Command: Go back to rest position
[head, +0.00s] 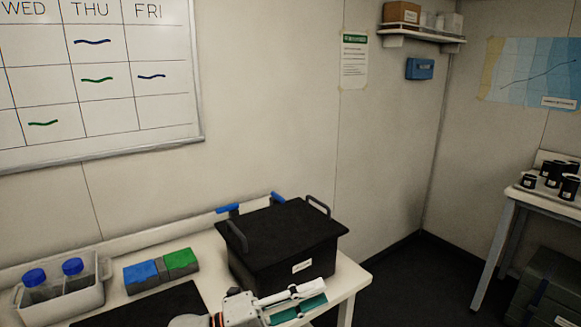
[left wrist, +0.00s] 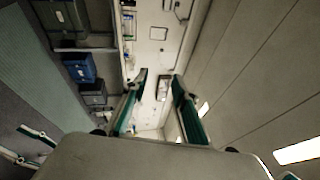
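My left gripper (head: 306,299) is at the bottom of the head view, in front of the black lidded box (head: 283,240). Its white and teal fingers hold nothing that I can see. In the left wrist view my left gripper (left wrist: 160,90) shows two fingers apart with an empty gap between them. White and teal parts at the lower left edge of the left wrist view look like my right gripper (left wrist: 30,143), but its finger state is unclear. The head view does not show the right gripper.
The table (head: 345,280) holds a white bin (head: 88,300) with blue-capped bottles, a blue and green block pair (head: 162,268) and a dark mat (head: 150,306). A side table (head: 520,200) with black cups stands at the right. Dark floor (head: 420,270) lies open between the tables.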

